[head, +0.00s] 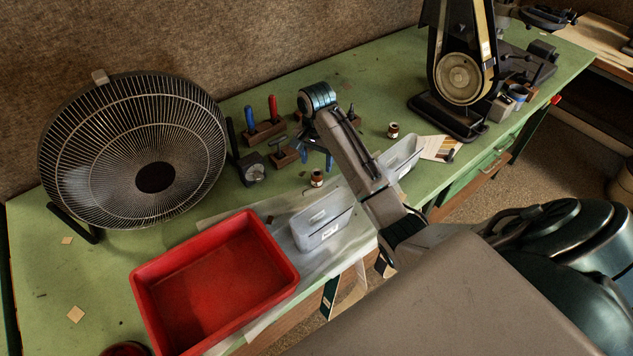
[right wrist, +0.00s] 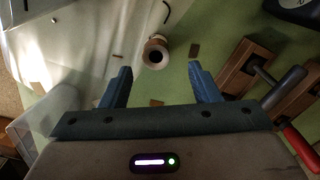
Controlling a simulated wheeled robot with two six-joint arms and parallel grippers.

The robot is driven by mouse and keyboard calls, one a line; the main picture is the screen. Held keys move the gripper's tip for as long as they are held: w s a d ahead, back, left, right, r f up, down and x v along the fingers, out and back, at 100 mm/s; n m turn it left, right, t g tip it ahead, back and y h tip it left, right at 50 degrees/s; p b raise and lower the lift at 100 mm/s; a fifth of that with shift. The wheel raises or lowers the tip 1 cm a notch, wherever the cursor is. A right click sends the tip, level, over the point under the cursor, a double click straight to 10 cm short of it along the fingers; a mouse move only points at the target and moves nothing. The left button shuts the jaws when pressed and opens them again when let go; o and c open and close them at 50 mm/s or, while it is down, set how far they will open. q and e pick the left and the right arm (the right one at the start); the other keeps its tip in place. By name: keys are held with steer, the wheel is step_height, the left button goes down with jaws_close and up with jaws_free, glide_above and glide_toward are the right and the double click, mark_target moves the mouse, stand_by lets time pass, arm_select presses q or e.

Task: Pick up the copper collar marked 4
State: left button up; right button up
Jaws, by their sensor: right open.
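A copper collar (head: 317,178) with a pale band stands on the green bench, close to my right gripper. A collar also shows in the right wrist view (right wrist: 155,52), upright with its dark bore facing the camera. A second similar collar (head: 393,130) stands farther right on the bench. I cannot read a number on either. My right gripper (head: 317,160) points down above the bench, with blue fingers apart. In the right wrist view, my right gripper (right wrist: 160,75) is empty, and the collar lies just beyond the fingertips, roughly between them. My left gripper is not in view.
A red tray (head: 283,259) and grey bins (head: 322,222) (head: 402,157) line the front edge. A large fan (head: 130,150) stands left. Wooden blocks with handled tools (head: 264,131) are behind the gripper; a block (right wrist: 245,65) is right of it in the wrist view. A belt machine (head: 458,80) stands right.

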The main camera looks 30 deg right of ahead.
mark_target(317, 173)
steer(key=f+b, duration=0.2)
steer(key=f, duration=0.1)
steer(key=f+b, duration=0.1)
steer(key=shift+s+a+f, duration=0.2)
steer(key=shift+s, duration=0.2)
steer(key=shift+f, duration=0.2)
steer(key=shift+r, duration=0.1)
steer(key=c, duration=1.1)
steer(key=shift+c, duration=0.3)
steer(key=shift+r, duration=0.15)
